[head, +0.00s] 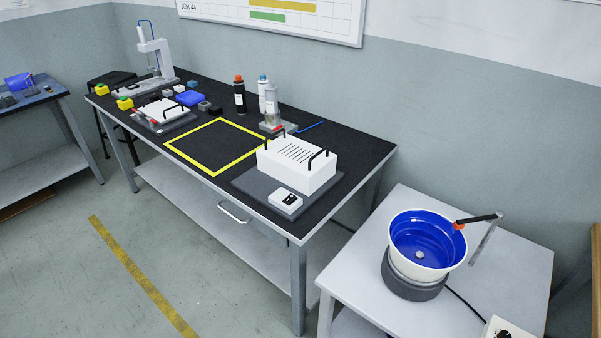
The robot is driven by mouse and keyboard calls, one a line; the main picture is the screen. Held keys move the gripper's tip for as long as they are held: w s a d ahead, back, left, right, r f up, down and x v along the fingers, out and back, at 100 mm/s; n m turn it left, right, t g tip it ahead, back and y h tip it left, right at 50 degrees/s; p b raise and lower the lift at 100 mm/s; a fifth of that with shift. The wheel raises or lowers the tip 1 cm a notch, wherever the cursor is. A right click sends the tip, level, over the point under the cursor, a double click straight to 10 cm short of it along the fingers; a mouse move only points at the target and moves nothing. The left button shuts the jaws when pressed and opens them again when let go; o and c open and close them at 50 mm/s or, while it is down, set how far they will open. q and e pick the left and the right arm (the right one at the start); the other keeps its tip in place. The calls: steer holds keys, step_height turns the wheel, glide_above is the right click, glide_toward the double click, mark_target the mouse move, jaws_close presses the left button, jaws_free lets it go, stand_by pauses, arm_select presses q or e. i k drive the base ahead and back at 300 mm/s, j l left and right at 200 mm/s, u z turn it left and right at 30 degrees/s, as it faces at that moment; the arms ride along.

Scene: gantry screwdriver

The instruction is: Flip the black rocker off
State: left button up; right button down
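A small white switch box (285,202) sits on a dark grey mat in front of a larger white slotted case with black handles (297,165). Dark marks (288,198) on the box's top may be a black rocker; they are too small to tell which way it is set. Another control box (502,331), cut off at the bottom edge, carries a dark round part that looks like a knob. Neither of my grippers is in view.
A black-topped bench (345,145) holds a yellow-outlined empty square, bottles, a gantry-like stand (157,55) and small boxes. A blue bowl feeder (428,240) with a projecting arm stands on a grey table at the right. The floor in front is clear.

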mark_target(290, 197)
steer(key=i+j+z, duration=0.1)
steer(key=i, duration=0.3)
steer(key=i+j+z, duration=0.1)
steer(key=i+j, duration=0.25)
